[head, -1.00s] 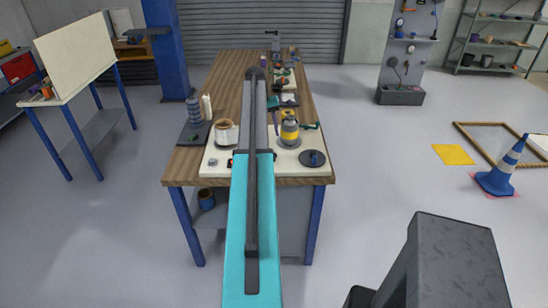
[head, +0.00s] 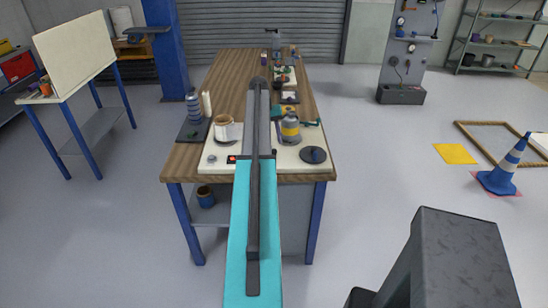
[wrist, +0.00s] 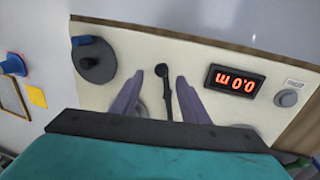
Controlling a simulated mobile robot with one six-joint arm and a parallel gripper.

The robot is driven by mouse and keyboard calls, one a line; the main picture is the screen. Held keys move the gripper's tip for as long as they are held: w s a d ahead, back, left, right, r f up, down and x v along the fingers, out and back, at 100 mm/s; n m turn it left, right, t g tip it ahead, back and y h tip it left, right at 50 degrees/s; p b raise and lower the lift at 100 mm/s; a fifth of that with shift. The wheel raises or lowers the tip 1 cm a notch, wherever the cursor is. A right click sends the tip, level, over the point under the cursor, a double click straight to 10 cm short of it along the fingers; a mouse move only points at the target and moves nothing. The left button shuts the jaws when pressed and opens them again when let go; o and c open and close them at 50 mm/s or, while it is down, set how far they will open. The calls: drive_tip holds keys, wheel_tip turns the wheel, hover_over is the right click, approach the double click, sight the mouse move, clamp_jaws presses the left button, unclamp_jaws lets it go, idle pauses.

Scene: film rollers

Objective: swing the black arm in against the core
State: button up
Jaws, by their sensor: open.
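In the wrist view the slim black arm (wrist: 167,95) lies on the cream board (wrist: 215,57), running up between the two purple fingers of my gripper (wrist: 160,76). My gripper is open, with a gap on both sides of the black arm. In the head view my own arm hides the gripper and the black arm. A white roll with a brown middle (head: 226,130) stands on the board's left, and a grey and yellow roller (head: 290,130) on its right. I cannot tell which is the core. Round grey shapes are partly hidden behind the fingers in the wrist view.
A black disc with a blue knob (wrist: 96,60) sits at one end of the board. A red display (wrist: 235,82) and a grey button (wrist: 288,98) are at the other. A dark bottle-like stack (head: 193,108) stands left of the board.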

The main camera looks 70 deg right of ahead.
sight(275, 152)
drive_tip(key=f+b, duration=0.1)
drive_tip(key=f, duration=0.1)
drive_tip(key=s+f+b, duration=0.1)
drive_tip(key=f, duration=0.2)
drive_tip(key=f+b, duration=0.1)
drive_tip(key=f, duration=0.1)
drive_tip(key=shift+s+d+f, duration=0.15)
drive_tip(key=shift+s+d, duration=0.05)
drive_tip(key=shift+d, duration=0.1)
